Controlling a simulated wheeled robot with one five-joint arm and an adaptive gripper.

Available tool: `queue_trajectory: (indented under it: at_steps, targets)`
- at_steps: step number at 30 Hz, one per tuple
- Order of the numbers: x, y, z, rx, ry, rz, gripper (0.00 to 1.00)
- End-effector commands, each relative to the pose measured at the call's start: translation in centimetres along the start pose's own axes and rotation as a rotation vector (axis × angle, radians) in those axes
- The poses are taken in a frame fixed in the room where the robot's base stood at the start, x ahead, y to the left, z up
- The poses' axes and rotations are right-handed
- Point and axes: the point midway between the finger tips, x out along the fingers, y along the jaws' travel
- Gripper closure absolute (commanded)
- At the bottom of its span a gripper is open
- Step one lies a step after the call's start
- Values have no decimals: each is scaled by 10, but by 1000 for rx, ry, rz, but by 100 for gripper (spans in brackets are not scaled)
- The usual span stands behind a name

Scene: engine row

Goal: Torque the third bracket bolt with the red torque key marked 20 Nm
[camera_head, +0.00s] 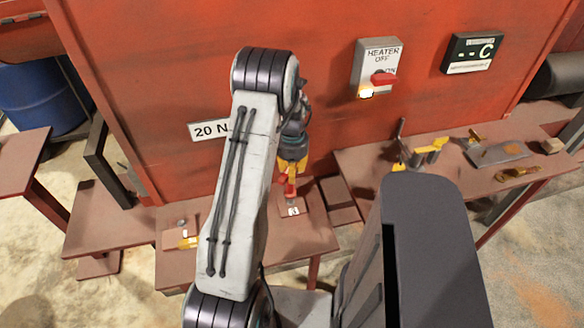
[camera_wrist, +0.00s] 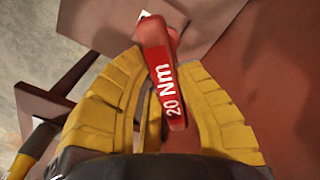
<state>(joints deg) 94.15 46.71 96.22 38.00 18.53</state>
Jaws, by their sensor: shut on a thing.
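The red torque key (camera_wrist: 160,70) with white "20 Nm" lettering sits between the yellow fingers of my gripper (camera_wrist: 165,110) in the wrist view. My gripper is shut on it. In the head view my gripper (camera_head: 291,168) points down, with the red key (camera_head: 290,190) below its fingers, over a small plate with a white label (camera_head: 292,211) on the brown bench. I cannot tell whether the key touches the plate. A sign reading "20 N" (camera_head: 208,130) on the red wall is partly covered by my arm. I cannot make out the bracket bolts.
The right table (camera_head: 450,190) holds a yellow clamp-like tool and metal parts. Another plate with a yellow item (camera_head: 187,243) lies at left. A blue barrel (camera_head: 40,98) stands far left.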

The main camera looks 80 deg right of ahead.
Motion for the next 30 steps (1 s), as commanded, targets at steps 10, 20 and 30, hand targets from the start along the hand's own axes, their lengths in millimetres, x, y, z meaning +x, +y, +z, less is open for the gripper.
queue_trajectory:
  at_steps: [10,20,30]
  targets:
    - [19,0,-1,0,4,-1,100]
    - [28,0,-1,0,3,-1,100]
    - [31,0,0,1,-3,1,100]
